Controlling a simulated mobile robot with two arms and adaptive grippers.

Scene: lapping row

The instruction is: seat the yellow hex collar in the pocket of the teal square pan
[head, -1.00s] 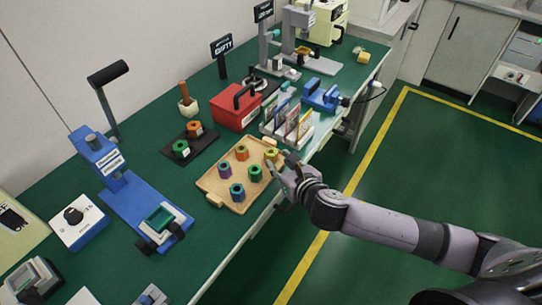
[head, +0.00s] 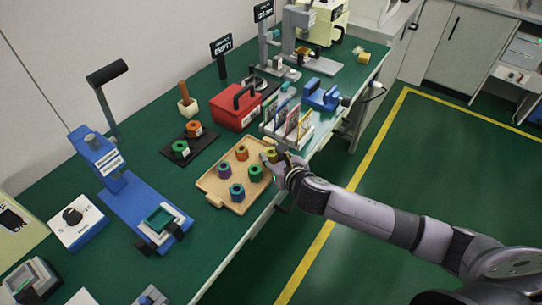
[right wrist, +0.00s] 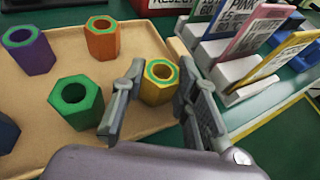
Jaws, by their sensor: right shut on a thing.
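The yellow hex collar (head: 271,155) stands upright at the right corner of a wooden tray (head: 213,188). My right gripper (head: 270,162) is at the collar, with one finger on each side. In the right wrist view the yellow collar (right wrist: 159,80) sits between the fingers (right wrist: 160,100), its green-rimmed top open. The gripper is shut on it, and its lower part is partly hidden by the fingers. The teal square pan (head: 160,219) sits on the front of a blue lever press, far to the left of the gripper; its pocket looks empty. My left gripper is out of view.
Purple (right wrist: 29,50), orange (right wrist: 102,38) and green (right wrist: 76,102) collars stand close by in the tray, with a blue one (head: 237,192). A rack of upright cards (head: 290,125) stands right behind the tray. The blue press (head: 130,210) has a raised lever.

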